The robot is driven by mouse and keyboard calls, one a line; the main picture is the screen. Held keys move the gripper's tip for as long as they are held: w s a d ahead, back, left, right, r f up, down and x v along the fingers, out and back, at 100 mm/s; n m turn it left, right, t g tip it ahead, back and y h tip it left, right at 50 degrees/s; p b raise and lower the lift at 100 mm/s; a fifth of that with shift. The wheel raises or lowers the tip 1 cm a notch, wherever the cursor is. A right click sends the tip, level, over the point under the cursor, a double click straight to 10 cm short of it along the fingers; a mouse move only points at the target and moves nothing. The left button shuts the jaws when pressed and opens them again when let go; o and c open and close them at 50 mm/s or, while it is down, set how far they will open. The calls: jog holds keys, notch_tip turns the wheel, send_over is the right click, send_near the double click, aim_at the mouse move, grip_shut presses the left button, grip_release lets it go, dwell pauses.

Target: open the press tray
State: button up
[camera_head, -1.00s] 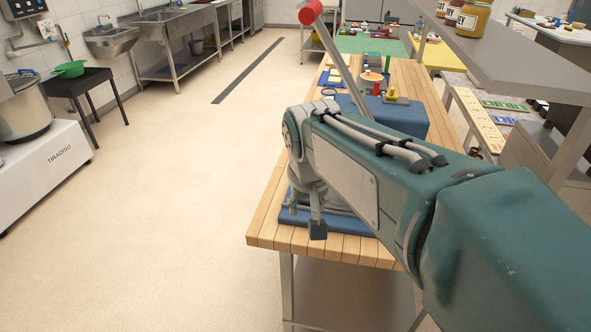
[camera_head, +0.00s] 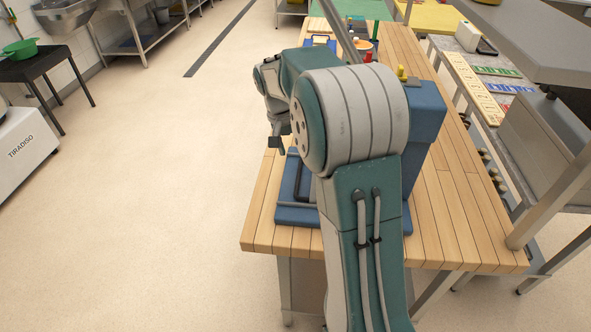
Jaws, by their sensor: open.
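The blue press stands on the wooden table (camera_head: 456,215). Its tall blue body (camera_head: 428,120) shows right of my arm, and its low blue base (camera_head: 291,216) shows at the lower left. My arm covers the middle of the press, so I cannot make out the tray clearly. My gripper (camera_head: 277,143) is open, at the left side of the press above the table's left edge. It appears empty. I cannot tell whether it touches the press.
A grey metal shelf (camera_head: 490,45) overhangs on the right, with a slanting leg. Open floor (camera_head: 150,220) lies left of the table.

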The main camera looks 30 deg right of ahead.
aim_at(298, 176)
jog(key=f, duration=0.3)
jog(key=d+f, duration=0.1)
jog(key=f, duration=0.2)
jog(key=s+f, duration=0.1)
jog(key=f, duration=0.1)
jog(key=shift+d+f, duration=0.2)
jog(key=shift+f, duration=0.2)
grip_shut()
